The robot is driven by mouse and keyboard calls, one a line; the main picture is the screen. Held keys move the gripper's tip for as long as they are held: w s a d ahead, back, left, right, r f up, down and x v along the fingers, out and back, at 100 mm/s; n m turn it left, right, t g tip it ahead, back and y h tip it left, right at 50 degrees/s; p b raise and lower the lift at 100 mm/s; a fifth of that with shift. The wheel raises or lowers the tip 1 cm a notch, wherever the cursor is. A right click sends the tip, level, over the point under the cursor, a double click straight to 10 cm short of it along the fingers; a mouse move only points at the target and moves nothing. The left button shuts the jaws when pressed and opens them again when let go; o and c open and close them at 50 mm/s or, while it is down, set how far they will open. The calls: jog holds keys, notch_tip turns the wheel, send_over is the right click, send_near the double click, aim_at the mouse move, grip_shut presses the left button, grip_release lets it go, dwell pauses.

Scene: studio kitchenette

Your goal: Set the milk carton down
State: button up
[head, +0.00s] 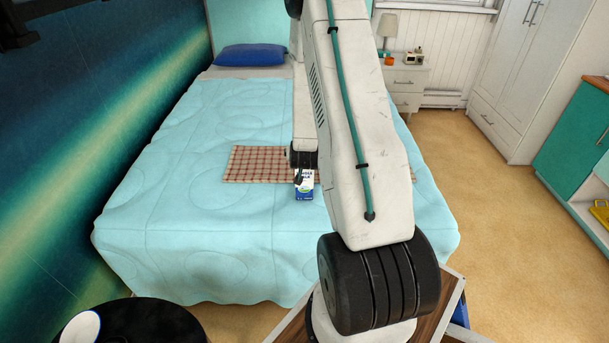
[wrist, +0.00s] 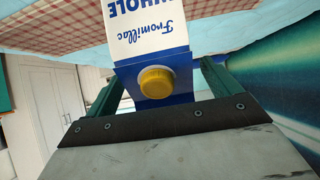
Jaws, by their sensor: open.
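The milk carton (head: 304,190) is white and blue, at the front edge of a red checked cloth on the bed. In the wrist view the carton (wrist: 150,38) shows its yellow cap and upside-down lettering, with the cap end towards my gripper. My gripper (wrist: 162,72) is open, its two green fingers on either side of the carton with a visible gap at the left finger. In the head view my gripper (head: 303,166) is at the carton, partly hidden by my arm. The carton's underside is hidden, so I cannot tell its exact contact with the bed.
The checked cloth (head: 256,164) lies across the light blue bed (head: 190,215), which has broad free room to the left. A blue pillow (head: 250,55) is at the far end. A nightstand (head: 407,80) with a lamp stands behind on the right.

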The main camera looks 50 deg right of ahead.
jog(key=shift+x, duration=1.05)
grip_shut()
jog(key=shift+r, duration=0.15)
